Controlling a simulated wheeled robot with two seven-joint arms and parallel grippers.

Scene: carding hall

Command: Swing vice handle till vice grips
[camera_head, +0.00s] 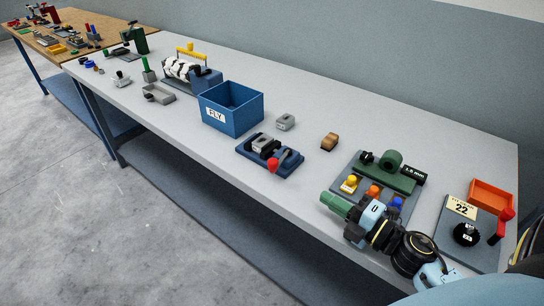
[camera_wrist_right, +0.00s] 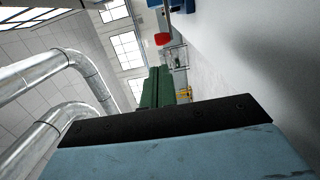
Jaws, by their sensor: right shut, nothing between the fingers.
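The vice (camera_head: 270,155) sits on the grey bench in front of the blue FLY box. It has a dark blue base and grey jaws with a grey block between or on them; the exact contact is too small to tell. Its handle ends in a red knob (camera_head: 273,164) at the front right of the base. My right gripper (camera_head: 335,204), with green fingers, is shut and empty, above the bench's front edge, right of the vice and apart from it. Its green fingers (camera_wrist_right: 157,88) also show in the right wrist view. My left gripper is not in view.
The blue FLY box (camera_head: 213,113) stands behind the vice. A grey block (camera_head: 285,122) and a brown block (camera_head: 329,141) lie nearby. A green fixture (camera_head: 390,173) with coloured knobs is beside my right arm. Bench between vice and gripper is clear.

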